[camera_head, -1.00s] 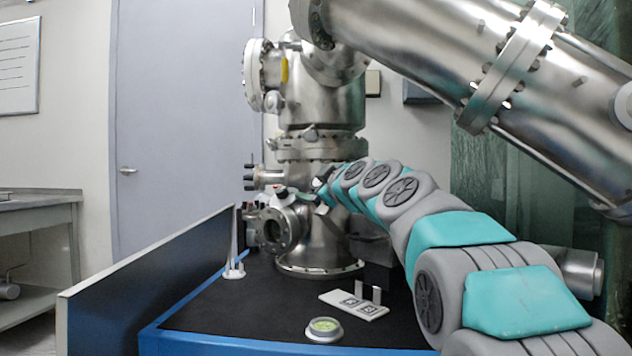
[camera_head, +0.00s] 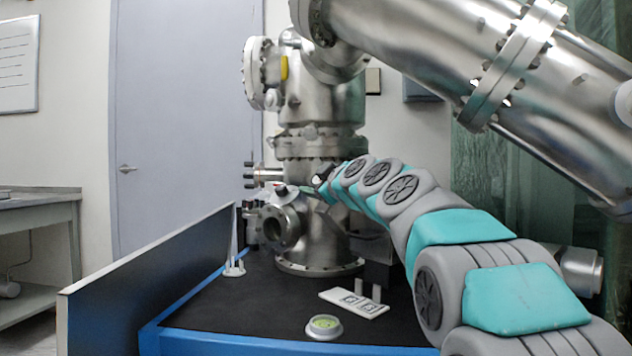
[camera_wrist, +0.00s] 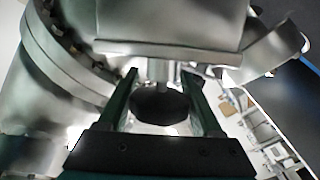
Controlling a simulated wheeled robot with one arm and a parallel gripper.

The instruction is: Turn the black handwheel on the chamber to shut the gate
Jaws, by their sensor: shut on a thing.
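The black handwheel (camera_wrist: 160,106) shows in the wrist view as a dark round knob on a short metal stem below the chamber body. My gripper (camera_wrist: 163,76) has one dark green finger on each side of it and is shut on it. In the head view my arm reaches to the steel chamber (camera_head: 318,240) at mid height, just above the open round side port (camera_head: 280,229). There the wheel is mostly hidden by my wrist, and the fingers are too small to make out clearly. The gate itself is not visible.
A white plate with upright tabs (camera_head: 353,303) and a small dish with green contents (camera_head: 324,327) lie on the black bench top. A white pronged stand (camera_head: 234,262) is by the dark side panel (camera_head: 150,285). A large steel tube (camera_head: 480,85) slants overhead.

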